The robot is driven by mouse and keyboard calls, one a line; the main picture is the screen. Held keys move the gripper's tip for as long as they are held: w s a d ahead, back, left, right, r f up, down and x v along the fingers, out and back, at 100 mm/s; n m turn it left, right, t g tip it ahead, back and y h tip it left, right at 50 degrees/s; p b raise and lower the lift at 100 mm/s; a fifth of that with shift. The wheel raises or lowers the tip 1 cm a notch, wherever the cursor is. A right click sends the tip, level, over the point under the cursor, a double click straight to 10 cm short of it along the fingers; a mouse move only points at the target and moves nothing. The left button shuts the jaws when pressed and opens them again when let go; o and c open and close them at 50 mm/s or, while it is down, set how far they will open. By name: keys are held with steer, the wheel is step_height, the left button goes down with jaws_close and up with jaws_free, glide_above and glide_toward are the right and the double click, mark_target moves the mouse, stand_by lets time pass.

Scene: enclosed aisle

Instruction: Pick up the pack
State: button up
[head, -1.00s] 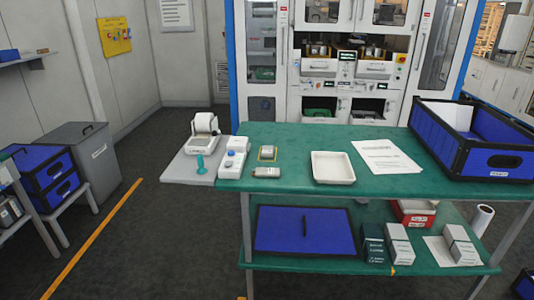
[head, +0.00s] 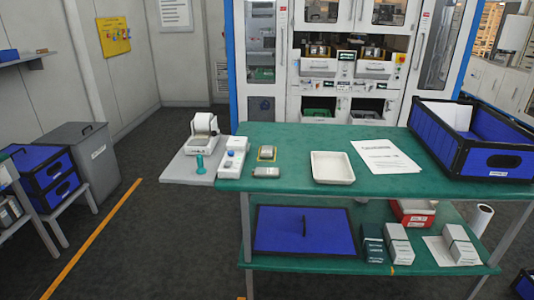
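No thing is plainly marked as the pack. Two small grey pack-like items lie on the green tabletop (head: 300,185). The two look apart. Several small boxes (head: 397,251) stand on the lower shelf and might also be packs; I cannot tell. My gripper is not in view.
A white tray (head: 332,168), a paper sheet (head: 387,158) and a blue crate (head: 502,160) are on the tabletop. A label printer (head: 203,134) and a white device (head: 233,158) stand at left. A blue panel (head: 304,229) lies below.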

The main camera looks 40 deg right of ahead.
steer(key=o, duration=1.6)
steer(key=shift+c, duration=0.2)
